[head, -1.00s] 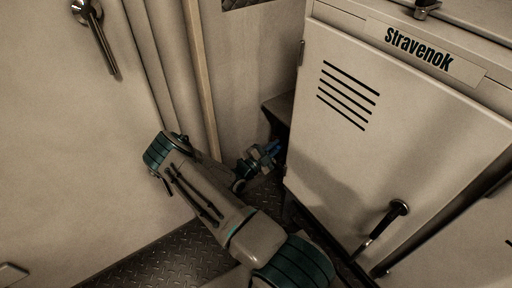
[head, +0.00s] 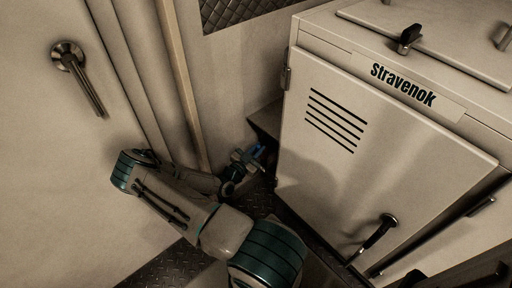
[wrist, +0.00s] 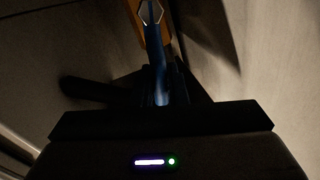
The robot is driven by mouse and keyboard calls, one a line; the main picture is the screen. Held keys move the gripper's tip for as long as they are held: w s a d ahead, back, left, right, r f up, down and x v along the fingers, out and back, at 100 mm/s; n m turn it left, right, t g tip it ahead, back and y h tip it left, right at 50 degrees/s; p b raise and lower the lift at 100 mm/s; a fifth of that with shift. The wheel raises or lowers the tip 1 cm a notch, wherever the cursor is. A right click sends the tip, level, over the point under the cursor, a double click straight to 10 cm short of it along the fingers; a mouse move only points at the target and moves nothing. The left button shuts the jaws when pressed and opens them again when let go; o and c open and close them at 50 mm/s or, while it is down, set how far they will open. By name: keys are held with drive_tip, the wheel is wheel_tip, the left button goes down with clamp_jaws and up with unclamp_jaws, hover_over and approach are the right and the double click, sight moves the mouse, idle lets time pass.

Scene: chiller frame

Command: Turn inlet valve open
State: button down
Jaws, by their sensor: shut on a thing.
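The inlet valve's blue lever handle (wrist: 154,50) runs down the middle of the wrist view, with a hex nut at its upper end and an orange-brown part behind it. My gripper (wrist: 160,92) is shut on the lower end of this handle. In the head view a small bit of blue (head: 257,150) shows at my gripper (head: 250,157), low in the gap beside the cabinet. The valve body is mostly hidden by my gripper and the dark gap.
A pale cabinet (head: 335,170) labelled Stravenok stands close on the right, with a black door handle (head: 378,232). A pale door with a lever handle (head: 82,82) is at left. Patterned metal floor (head: 160,268) lies below my arm.

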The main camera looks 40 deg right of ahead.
idle(0.5)
drive_tip(key=c, duration=1.5)
unclamp_jaws()
drive_tip(key=shift+d, duration=0.1)
drive_tip(key=shift+c, duration=0.2)
drive_tip(key=shift+a, duration=0.2)
drive_tip(key=s+a, duration=0.2)
drive_tip(key=a, duration=1.1)
drive_tip(key=shift+s+a+f+p, duration=0.15)
drive_tip(key=shift+s+f+p, duration=0.1)
drive_tip(key=shift+p, duration=0.2)
